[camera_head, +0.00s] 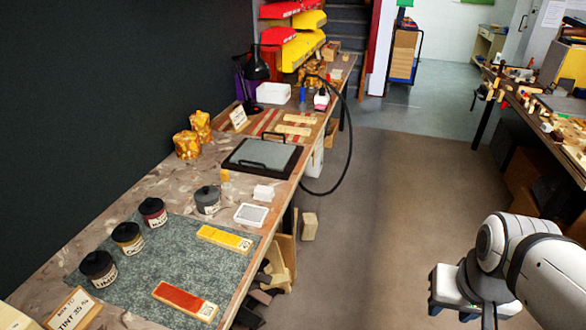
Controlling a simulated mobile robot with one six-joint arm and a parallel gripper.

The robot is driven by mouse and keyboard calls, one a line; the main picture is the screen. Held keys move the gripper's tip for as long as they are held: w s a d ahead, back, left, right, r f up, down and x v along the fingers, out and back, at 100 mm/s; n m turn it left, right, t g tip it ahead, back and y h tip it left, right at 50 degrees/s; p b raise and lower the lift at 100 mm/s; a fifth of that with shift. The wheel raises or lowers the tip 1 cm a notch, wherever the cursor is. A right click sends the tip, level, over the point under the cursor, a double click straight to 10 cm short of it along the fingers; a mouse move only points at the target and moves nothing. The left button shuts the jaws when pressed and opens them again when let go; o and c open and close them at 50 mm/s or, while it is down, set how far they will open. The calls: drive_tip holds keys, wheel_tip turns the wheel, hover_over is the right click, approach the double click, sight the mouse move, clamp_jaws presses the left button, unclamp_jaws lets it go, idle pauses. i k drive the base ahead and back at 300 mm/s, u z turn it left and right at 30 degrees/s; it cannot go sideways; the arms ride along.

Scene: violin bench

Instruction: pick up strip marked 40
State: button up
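A red strip (182,299) with a pale label at its right end lies on the grey-green mat (150,272) near the front of the left bench. A yellow strip (223,237) with a pale label lies farther back on the same mat. Two pale wooden strips, a nearer one (292,130) and a farther one (299,119), lie on a red striped area beyond. The marks on all the strips are too small to read surely, so I cannot tell which is 40. My white arm is at the lower right, away from the bench; no gripper fingers show.
Dark-lidded jars (98,267) stand along the mat's left side, near a tent card (72,310). A black-framed grey plate (262,155) and a white tray (251,214) lie farther back. A black cable (346,150) hangs over the bench edge.

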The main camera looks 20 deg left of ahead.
sight(232, 241)
drive_tip(key=u, duration=0.5)
drive_tip(key=i, duration=1.35)
drive_tip(key=u, duration=0.8)
drive_tip(key=k, duration=0.85)
drive_tip(key=u, duration=0.15)
drive_tip(key=i, duration=0.9)
drive_tip(key=z, duration=0.1)
